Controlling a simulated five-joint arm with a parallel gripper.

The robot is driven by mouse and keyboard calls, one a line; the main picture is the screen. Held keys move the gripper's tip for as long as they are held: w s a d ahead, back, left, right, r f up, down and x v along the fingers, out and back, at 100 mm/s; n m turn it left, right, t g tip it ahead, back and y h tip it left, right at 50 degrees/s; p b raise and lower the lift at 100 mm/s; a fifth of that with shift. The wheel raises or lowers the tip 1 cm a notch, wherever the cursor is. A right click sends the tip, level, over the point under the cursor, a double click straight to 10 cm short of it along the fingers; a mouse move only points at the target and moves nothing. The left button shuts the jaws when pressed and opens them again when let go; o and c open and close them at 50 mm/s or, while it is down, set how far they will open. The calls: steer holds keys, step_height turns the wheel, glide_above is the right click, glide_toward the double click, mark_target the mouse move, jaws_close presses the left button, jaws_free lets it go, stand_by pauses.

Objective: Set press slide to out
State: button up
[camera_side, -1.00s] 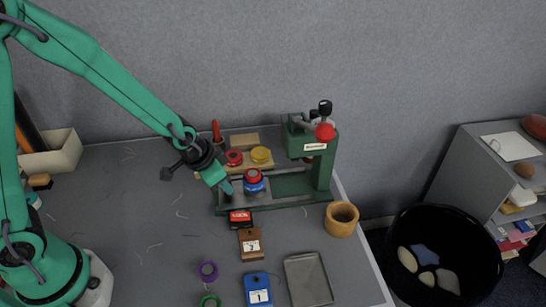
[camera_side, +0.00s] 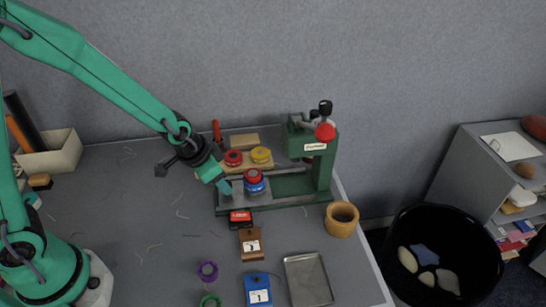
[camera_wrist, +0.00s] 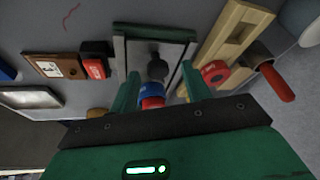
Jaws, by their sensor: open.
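The green press (camera_side: 321,170) stands at the back right of the table, with a white label and a red knob on its lever. Its long base runs left, and a grey slide plate (camera_side: 232,199) lies on the base's left end, clear of the press head. A blue and red stack (camera_side: 254,184) sits on the plate; it also shows in the wrist view (camera_wrist: 152,95). My gripper (camera_side: 224,187) is open at the stack's left side. In the wrist view its green fingers stand on either side of the stack. Contact cannot be told.
A wooden rack (camera_side: 225,168) behind holds red and yellow round pieces, with a red-handled tool beside it. A red-black box (camera_side: 240,217), a brown tag block (camera_side: 250,241) and a blue one (camera_side: 257,289) lie in front.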

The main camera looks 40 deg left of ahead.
steer(key=v, duration=0.6)
steer(key=shift+r, duration=0.2)
steer(key=shift+s+a, duration=0.1)
stand_by(0.3)
steer(key=s+a+r+n+t, duration=0.1)
steer(key=s+a+r+n, duration=0.3)
steer(key=s+r, duration=0.9)
steer(key=a, duration=0.3)
steer(key=shift+r+y, duration=0.3)
steer(key=shift+y, duration=0.1)
